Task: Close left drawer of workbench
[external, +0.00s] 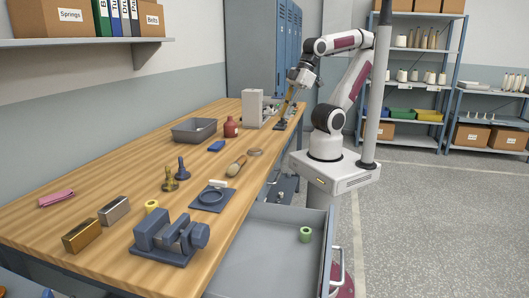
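The wooden workbench (130,185) runs from the near left to the back of the external view. A large grey drawer (262,262) at its near end is pulled out, with a green bobbin (305,234) inside. A second opening or drawer (283,189) farther along shows small items and is partly hidden by my base. I cannot tell from the picture which is called left. My gripper (287,108) is over the far part of the bench, well away from the near drawer. It is too small to tell its finger state; something yellowish-brown shows at it.
Floor to the right is clear.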

